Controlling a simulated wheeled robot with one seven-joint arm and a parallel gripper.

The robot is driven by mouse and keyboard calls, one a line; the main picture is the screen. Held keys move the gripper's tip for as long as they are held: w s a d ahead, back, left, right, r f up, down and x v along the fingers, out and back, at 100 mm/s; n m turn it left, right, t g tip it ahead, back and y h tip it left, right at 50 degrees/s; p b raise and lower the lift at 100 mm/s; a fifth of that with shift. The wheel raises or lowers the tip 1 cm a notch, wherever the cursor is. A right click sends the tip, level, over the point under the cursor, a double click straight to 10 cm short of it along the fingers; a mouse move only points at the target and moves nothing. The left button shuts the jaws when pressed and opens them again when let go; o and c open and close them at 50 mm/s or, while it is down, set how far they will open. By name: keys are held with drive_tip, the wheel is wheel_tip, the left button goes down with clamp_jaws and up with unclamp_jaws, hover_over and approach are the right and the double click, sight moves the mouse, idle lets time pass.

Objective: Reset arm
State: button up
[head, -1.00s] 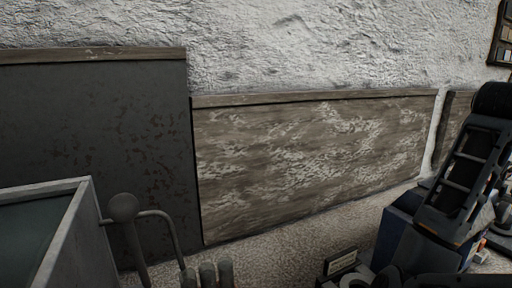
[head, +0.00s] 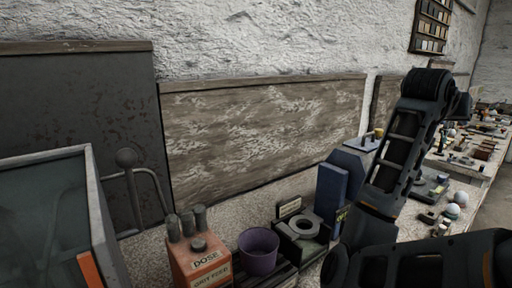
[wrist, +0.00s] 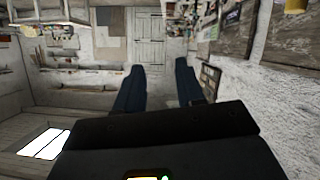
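My gripper (wrist: 160,66) shows in the wrist view with its two dark blue fingers apart and nothing between them. It points out into the open room, with a pale door (wrist: 146,54) far ahead. In the head view my arm rises at the right and folds at a dark joint near the top; the gripper itself is not seen there. Pale spheres (head: 453,211) sit on the bench at the right, beyond my arm.
A purple cup (head: 259,250), an orange box (head: 199,262) with grey pegs and a blue block (head: 330,192) stand on the near bench. A glass-fronted cabinet (head: 92,190) is at the left. A wooden panel (head: 262,130) leans on the rough white wall.

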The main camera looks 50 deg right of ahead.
drive_tip(key=w+a+f+n+t+h, duration=0.2)
drive_tip(key=w+a+f+n+t, duration=0.3)
drive_tip(key=w, duration=0.3)
drive_tip(key=w+a+f+n+t+h, duration=0.2)
drive_tip(key=w+a+f+n, duration=0.15)
drive_tip(key=w+f, duration=0.4)
drive_tip(key=w+a+f+n+t+y, duration=0.25)
drive_tip(key=a+f+n+t, duration=0.2)
drive_tip(key=a, duration=0.35)
drive_tip(key=w+a+f+n+t+y, duration=0.2)
drive_tip(key=w+a+f+n+t, duration=0.2)
drive_tip(key=a+f, duration=0.3)
drive_tip(key=s+a+f+n+t+y+b, duration=0.1)
drive_tip(key=s+a+f+n+t+y, duration=0.15)
drive_tip(key=a, duration=0.65)
drive_tip(key=s+a+f+n+t+y, duration=0.1)
drive_tip(key=s+a+f+y, duration=0.25)
drive_tip(key=a, duration=0.65)
drive_tip(key=s+a+r+y, duration=0.1)
drive_tip(key=s+a+y, duration=0.5)
drive_tip(key=s+a, duration=0.6)
drive_tip(key=shift+s+r+m+t, duration=0.25)
drive_tip(key=shift+s+m+t, duration=0.1)
drive_tip(key=shift+s+t, duration=0.1)
